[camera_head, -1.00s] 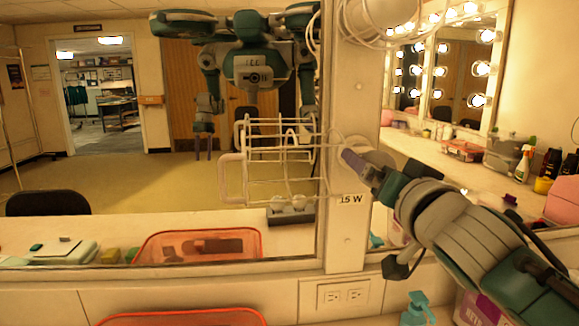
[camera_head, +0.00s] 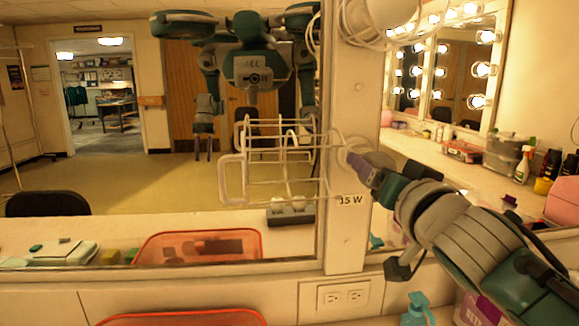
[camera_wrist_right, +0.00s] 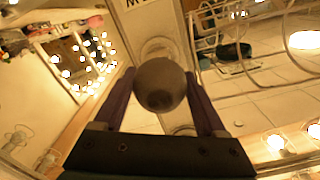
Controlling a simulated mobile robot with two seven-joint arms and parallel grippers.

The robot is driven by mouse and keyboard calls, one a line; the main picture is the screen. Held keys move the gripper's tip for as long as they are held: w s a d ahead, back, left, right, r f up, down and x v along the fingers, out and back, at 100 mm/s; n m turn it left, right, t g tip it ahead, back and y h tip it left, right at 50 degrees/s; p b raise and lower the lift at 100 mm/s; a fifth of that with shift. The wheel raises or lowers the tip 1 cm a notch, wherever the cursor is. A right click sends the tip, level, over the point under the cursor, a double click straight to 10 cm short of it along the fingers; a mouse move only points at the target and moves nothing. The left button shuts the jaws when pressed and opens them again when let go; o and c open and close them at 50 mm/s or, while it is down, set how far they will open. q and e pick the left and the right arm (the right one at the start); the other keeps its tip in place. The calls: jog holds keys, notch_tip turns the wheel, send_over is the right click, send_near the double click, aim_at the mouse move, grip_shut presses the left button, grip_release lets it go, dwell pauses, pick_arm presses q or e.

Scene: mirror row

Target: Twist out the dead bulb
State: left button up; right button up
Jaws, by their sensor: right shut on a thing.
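The dead bulb (camera_wrist_right: 160,85) shows in the right wrist view as a dark grey globe between the two purple fingers of my right gripper (camera_wrist_right: 163,92). The fingers are shut on its sides. The pale round socket (camera_wrist_right: 160,48) is behind it on the mirror post; I cannot tell whether the bulb's base is still in it. My left gripper shows only as a reflection.
A white wire guard (camera_head: 232,180) stands out left of the socket, and another wire cage (camera_head: 372,18) is above. An orange tray (camera_head: 180,318) is at the lower left. Mirrors flank the post.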

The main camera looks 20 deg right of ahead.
jog(key=n, duration=0.4)
jog(key=shift+n, duration=0.6)
jog(key=n, duration=0.4)
jog(key=shift+n, duration=1.2)
jog(key=shift+p+v, duration=0.5)
jog(key=shift+v, duration=0.65)
jog(key=shift+p+v, duration=0.3)
jog(key=shift+v, duration=2.05)
